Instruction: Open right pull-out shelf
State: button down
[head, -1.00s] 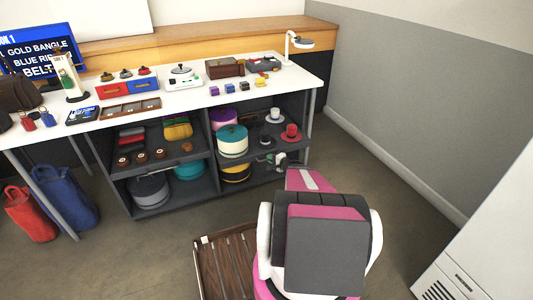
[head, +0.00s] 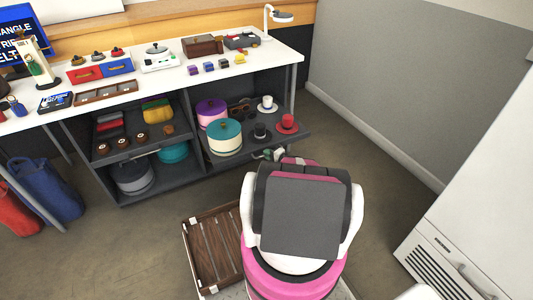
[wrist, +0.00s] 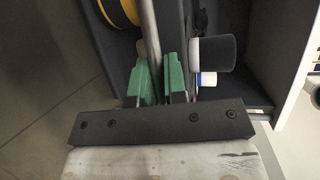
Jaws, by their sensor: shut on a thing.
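The right pull-out shelf (head: 228,160) is a dark grey tray in the right bay of the counter unit. It stands forward of the unit's front. It carries a purple round box, a teal and cream round box, a black cup, a white cup and a red cup on a saucer. My gripper (head: 271,154) is at its front edge, partly hidden behind my arm. In the wrist view, the green fingers (wrist: 161,82) are closed on the grey bar handle (wrist: 150,35).
The left shelf (head: 147,147) holds several small brown items and folded cloths. A slatted wooden crate (head: 212,240) lies on the floor beside my base. A white cabinet (head: 480,210) stands at right. Open floor lies between it and the counter.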

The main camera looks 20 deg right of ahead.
jog(key=c, duration=1.5)
grip_release()
jog(key=shift+o, duration=0.2)
jog(key=v, duration=1.1)
jog(key=shift+w+a, duration=0.1)
